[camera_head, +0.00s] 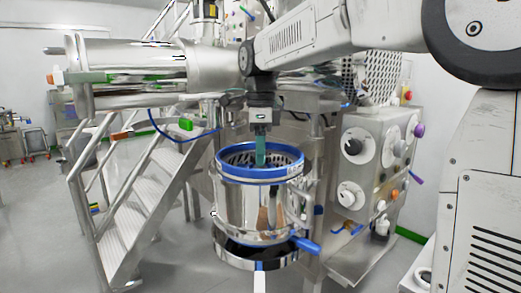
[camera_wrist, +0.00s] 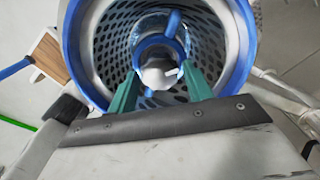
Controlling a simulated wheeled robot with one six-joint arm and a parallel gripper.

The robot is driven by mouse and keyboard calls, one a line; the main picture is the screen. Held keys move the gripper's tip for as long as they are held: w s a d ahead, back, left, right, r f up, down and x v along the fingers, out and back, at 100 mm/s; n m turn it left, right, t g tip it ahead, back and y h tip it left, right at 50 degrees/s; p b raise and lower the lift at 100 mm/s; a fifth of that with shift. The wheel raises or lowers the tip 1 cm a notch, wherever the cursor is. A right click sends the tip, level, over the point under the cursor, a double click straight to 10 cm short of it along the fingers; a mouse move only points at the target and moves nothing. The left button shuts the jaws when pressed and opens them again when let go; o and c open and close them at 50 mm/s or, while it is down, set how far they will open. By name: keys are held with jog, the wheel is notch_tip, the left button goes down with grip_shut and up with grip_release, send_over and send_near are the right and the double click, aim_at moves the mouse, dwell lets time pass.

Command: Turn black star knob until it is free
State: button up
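No black star knob can be made out for certain in either view. My gripper (camera_head: 260,160) points straight down into the mouth of a polished steel vessel (camera_head: 238,205) with a blue rim. In the wrist view, its two green fingers (camera_wrist: 160,70) stand apart over a perforated basket (camera_wrist: 108,45) inside the vessel. A blue ring (camera_wrist: 160,42) with a pale, shiny centre (camera_wrist: 158,76) lies between and beyond the fingertips. I cannot tell whether the fingers touch it.
A steel control panel (camera_head: 372,178) with several dials, one with a black knob (camera_head: 352,147), stands right of the vessel. Metal stairs (camera_head: 135,200) are at the left. A blue handle (camera_head: 305,244) sticks out at the vessel's lower right. Open floor (camera_head: 50,240) lies far left.

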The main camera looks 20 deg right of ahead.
jog(key=c, duration=0.5)
jog(key=shift+c, duration=0.2)
